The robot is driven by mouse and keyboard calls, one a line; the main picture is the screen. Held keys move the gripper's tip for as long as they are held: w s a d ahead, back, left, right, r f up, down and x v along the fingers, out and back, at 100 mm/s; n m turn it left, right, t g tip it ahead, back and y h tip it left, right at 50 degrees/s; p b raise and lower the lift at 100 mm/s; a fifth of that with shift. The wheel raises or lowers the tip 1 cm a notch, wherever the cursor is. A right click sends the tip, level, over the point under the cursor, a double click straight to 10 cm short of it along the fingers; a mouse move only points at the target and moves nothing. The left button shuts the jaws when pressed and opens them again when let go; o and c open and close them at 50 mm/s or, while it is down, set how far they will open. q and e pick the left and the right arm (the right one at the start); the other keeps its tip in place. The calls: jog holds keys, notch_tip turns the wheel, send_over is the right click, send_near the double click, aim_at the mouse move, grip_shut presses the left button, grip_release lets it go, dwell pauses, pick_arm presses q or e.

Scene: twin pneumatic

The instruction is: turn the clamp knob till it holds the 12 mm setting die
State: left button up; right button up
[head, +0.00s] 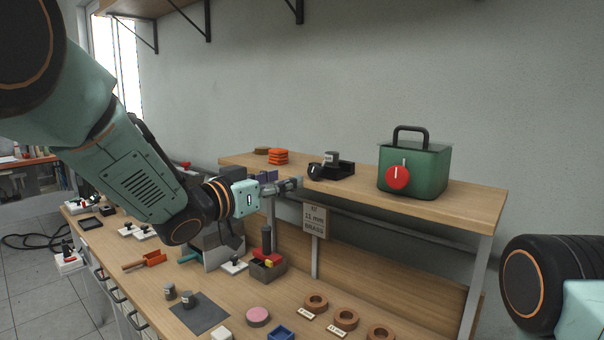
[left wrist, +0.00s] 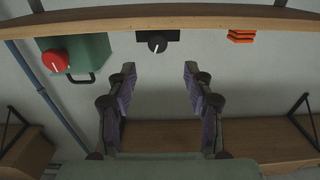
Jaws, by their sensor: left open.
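The clamp (head: 340,169) is a low black block on the raised wooden shelf. Its round black knob (head: 315,171) faces the front; in the left wrist view the knob (left wrist: 157,44) shows a white pointer line. A grey cylinder with a pale label, apparently the setting die (head: 331,158), stands upright at the clamp; its label is too small to read. My right gripper is out of view.
A green box (head: 428,168) with a red knob (head: 397,177) stands right of the clamp. Orange pads (head: 278,156) lie left. A sign (head: 314,220) reads 11 mm brass.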

aim_at(313, 171)
pick_arm(q)
jog(key=p+x, duration=0.1)
jog(key=x, duration=0.6)
jog(key=shift+s+d, duration=0.1)
jog(key=shift+w+d, duration=0.1)
jog(key=shift+w, duration=0.25)
jog(key=shift+w+d, duration=0.1)
jog(key=shift+d, duration=0.35)
